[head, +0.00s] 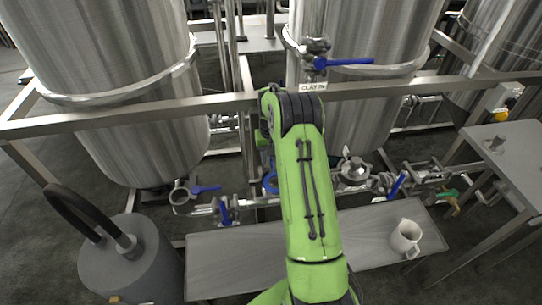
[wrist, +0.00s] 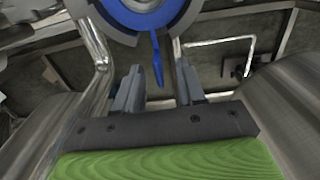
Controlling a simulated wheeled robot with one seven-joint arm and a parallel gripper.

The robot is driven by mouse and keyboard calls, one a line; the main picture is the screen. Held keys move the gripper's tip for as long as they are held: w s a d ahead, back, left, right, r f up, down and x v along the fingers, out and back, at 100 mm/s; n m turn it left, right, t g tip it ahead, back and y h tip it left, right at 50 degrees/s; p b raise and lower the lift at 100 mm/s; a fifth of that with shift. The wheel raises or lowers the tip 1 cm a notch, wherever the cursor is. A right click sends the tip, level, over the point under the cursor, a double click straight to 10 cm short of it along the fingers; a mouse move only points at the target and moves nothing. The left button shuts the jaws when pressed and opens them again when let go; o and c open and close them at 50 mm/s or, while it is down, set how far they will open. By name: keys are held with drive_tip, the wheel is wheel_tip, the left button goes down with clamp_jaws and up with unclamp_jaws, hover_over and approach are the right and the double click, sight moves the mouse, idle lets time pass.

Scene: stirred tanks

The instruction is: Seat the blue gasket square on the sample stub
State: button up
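The blue gasket (wrist: 143,13) shows at the top of the wrist view as a ring cut off by the frame edge, with a narrow blue tab hanging down. A grey round flange lies around or behind it; I cannot tell whether this is the sample stub or how squarely the gasket sits. My gripper (wrist: 157,82) has its two grey fingers apart, with the tab's lower end appearing between them and a gap on both sides. In the head view, part of a blue ring, likely the gasket (head: 270,182), shows left of my green arm, which hides my gripper.
Steel tanks (head: 120,60) stand behind a horizontal frame rail (head: 180,108). Blue-handled valves (head: 224,212) and piping run low behind a grey bench (head: 235,262). A pitcher (head: 405,238) stands on its right end. A grey canister (head: 135,265) is at left, a side table (head: 515,165) at right.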

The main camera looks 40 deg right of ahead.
wheel_tip(320, 180, up, 16)
drive_tip(key=p, duration=0.3)
drive_tip(key=shift+f+p, duration=0.15)
drive_tip(key=shift+p, duration=0.15)
drive_tip(key=s+a+r+n+t, duration=0.2)
drive_tip(key=s+a+r, duration=0.7)
drive_tip(key=a+r, duration=0.45)
drive_tip(key=s+a+n+t, duration=0.1)
drive_tip(key=s+a, duration=0.2)
drive_tip(key=s, duration=0.3)
drive_tip(key=s+a+n+t, duration=0.1)
drive_tip(key=s+a, duration=0.2)
drive_tip(key=s, duration=0.4)
drive_tip(key=s+a+n+t+p, duration=0.1)
drive_tip(key=s+a, duration=0.2)
drive_tip(key=s, duration=0.3)
drive_tip(key=shift+s+f+t, duration=0.25)
drive_tip(key=shift+t, duration=0.05)
